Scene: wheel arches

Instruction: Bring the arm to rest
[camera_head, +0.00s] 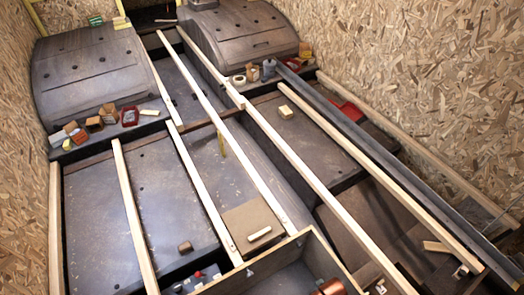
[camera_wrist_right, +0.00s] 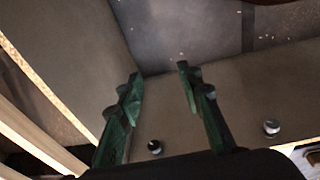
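My right gripper (camera_wrist_right: 160,75) shows in the right wrist view, with two green-edged fingers reaching up from the bottom edge. The fingers are apart and nothing is between their tips. Behind them are a brown-grey panel (camera_wrist_right: 235,95) and a grey speckled surface (camera_wrist_right: 180,25); I cannot tell whether the fingers touch either. Neither gripper shows in the head view, and my left gripper is in no view.
Long wooden battens (camera_head: 205,195) cross the grey floor. Two dark wheel arches (camera_head: 90,70) (camera_head: 245,35) stand at the back, with small boxes (camera_head: 108,113) on the ledge. An open-topped wooden box (camera_head: 275,275) is at the front. Chipboard walls (camera_head: 425,70) close both sides.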

